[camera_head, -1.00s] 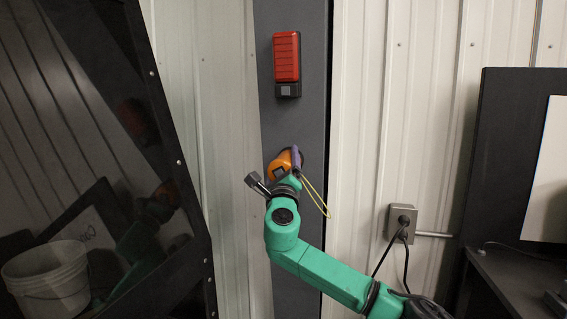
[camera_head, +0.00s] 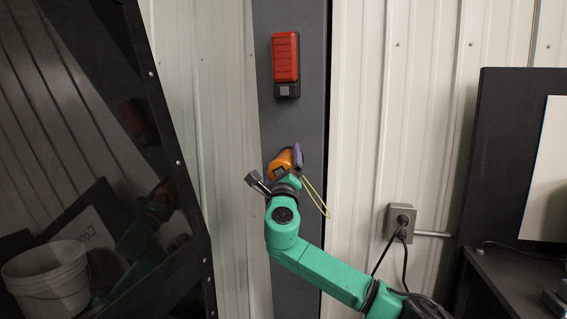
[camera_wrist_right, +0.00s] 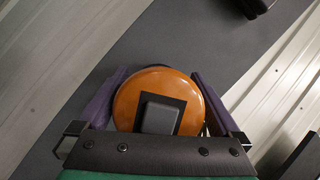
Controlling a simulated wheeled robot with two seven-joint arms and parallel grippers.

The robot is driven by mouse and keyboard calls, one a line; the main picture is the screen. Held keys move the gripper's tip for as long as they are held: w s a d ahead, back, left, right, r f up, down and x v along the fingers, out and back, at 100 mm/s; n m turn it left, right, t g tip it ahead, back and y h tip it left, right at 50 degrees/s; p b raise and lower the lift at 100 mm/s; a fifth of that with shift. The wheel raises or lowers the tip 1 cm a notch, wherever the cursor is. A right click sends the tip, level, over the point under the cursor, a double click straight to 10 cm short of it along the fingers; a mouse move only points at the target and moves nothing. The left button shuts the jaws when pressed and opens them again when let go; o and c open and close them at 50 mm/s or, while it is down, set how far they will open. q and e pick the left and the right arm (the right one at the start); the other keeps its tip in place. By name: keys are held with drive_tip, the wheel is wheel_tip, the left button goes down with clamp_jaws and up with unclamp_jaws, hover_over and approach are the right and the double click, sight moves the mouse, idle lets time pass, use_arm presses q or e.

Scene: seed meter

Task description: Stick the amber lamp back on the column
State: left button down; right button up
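The amber lamp (camera_head: 280,164) is a round orange body in front of the dark grey column (camera_head: 268,125), below the red unit. My right gripper (camera_head: 290,160) has purple fingers, one on each side of the lamp. In the right wrist view the lamp (camera_wrist_right: 158,85) sits between the fingers (camera_wrist_right: 158,100) and shows a black square with a grey block facing the camera. The fingers appear to press on its sides. Whether the lamp touches the column cannot be told. A yellow cord loop (camera_head: 315,195) hangs beside the gripper. My left gripper is not in view.
A red unit with a dark base (camera_head: 286,62) is fixed higher on the column. A dark glossy panel (camera_head: 110,120) stands at left, showing reflections. A grey outlet box (camera_head: 401,222) with black cables is on the ribbed wall at right, near a dark desk (camera_head: 515,280).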

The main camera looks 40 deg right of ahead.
drive_tip(key=shift+s+a+f+b, duration=0.3)
drive_tip(key=shift+f+b, duration=0.05)
drive_tip(key=shift+f, duration=0.05)
drive_tip(key=a+r+b+v, duration=0.2)
drive_tip(key=b+v, duration=0.1)
drive_tip(key=v, duration=1.7)
drive_tip(key=shift+w, duration=0.15)
